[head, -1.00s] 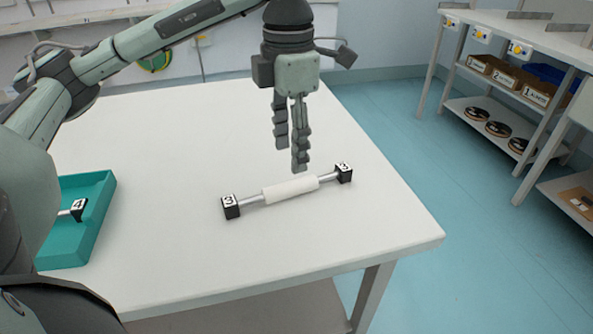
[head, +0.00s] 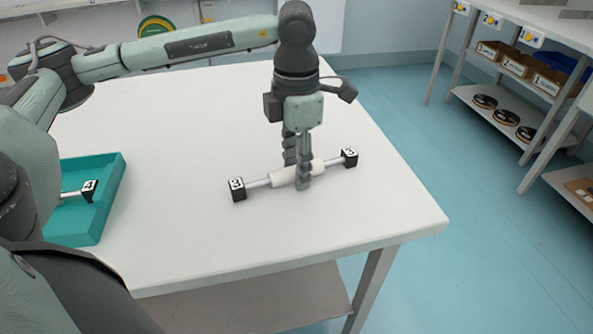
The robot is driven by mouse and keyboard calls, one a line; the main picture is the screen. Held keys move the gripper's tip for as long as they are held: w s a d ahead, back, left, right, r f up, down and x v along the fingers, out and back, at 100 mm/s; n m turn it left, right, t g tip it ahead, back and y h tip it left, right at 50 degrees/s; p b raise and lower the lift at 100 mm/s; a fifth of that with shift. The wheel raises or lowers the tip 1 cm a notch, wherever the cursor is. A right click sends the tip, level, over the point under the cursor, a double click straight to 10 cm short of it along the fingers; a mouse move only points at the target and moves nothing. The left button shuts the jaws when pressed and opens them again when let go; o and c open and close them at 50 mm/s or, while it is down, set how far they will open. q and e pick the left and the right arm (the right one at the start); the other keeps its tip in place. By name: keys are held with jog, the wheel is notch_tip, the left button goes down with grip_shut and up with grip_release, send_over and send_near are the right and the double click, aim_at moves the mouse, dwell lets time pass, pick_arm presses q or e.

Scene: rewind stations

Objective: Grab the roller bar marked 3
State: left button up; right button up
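The roller bar marked 3 (head: 283,177) lies on the white table, with a white sleeve in the middle and a black end block marked 3 at each end. My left gripper (head: 298,172) points down over the middle of the bar. One finger is in front of the white sleeve and the other is behind it, so the fingers straddle it. I cannot tell whether they touch the sleeve. The bar rests at table height. My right gripper is not in view.
A teal tray (head: 112,192) on the table's left holds a bar with a block marked 4 (head: 89,190). The white table (head: 200,240) is clear around the roller bar. A shelf rack with boxes (head: 517,66) and reels stands at the right, across open floor.

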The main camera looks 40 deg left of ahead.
pick_arm(q)
grip_shut()
jog(key=shift+r, duration=0.1)
